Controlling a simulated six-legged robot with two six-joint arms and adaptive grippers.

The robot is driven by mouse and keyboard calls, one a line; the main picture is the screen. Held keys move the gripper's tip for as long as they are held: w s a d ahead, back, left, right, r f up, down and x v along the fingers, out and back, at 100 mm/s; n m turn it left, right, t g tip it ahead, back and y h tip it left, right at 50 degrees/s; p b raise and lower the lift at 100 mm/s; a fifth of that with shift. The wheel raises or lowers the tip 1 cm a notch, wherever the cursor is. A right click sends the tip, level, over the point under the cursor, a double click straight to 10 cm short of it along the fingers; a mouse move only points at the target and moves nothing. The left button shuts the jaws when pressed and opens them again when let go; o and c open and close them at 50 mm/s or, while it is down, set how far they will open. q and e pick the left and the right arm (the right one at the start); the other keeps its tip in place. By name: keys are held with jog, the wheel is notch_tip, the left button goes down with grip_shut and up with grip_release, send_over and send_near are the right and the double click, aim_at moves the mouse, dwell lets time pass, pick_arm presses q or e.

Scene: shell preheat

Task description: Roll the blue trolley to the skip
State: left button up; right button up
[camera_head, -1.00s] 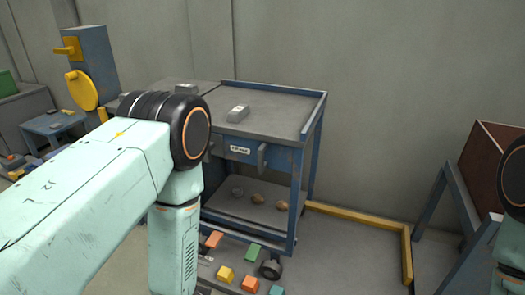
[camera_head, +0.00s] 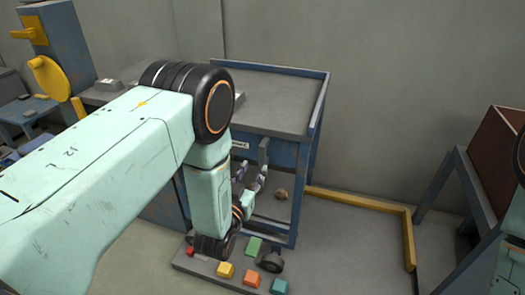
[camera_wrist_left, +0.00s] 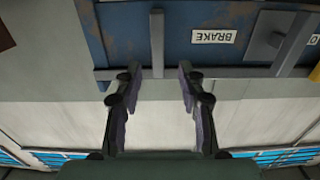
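The blue trolley (camera_head: 290,105) stands against the back wall in the head view, with a grey top, a lower shelf and dark wheels. A grey lever (camera_head: 264,150) hangs on its blue front. The wrist view shows this lever (camera_wrist_left: 157,45) beside a label reading BRAKE. My left gripper (camera_head: 252,179) is at the trolley's front, just below the lever. In the wrist view its fingers (camera_wrist_left: 159,72) are apart, with the lever's lower end between their tips; contact is not visible. The brown skip (camera_head: 502,140) stands on a blue frame at the right. My right gripper is out of view.
A yellow floor rail (camera_head: 360,201) runs right of the trolley and turns forward. A low grey plate (camera_head: 192,264) with several coloured blocks lies before the trolley. A blue machine with a yellow disc (camera_head: 49,77) stands at left.

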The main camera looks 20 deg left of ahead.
aim_at(261, 157)
pick_arm(q)
jog(key=w+b, duration=0.1)
jog(key=w, duration=0.1)
jog(key=w+b, duration=0.1)
jog(key=w, duration=0.2)
jog(key=shift+w+d, duration=0.2)
jog(key=shift+w, duration=0.15)
jog(key=shift+w+d+b, duration=0.1)
jog(key=shift+w+b, duration=0.3)
jog(key=shift+w, duration=0.55)
jog(key=shift+r, duration=0.1)
grip_shut()
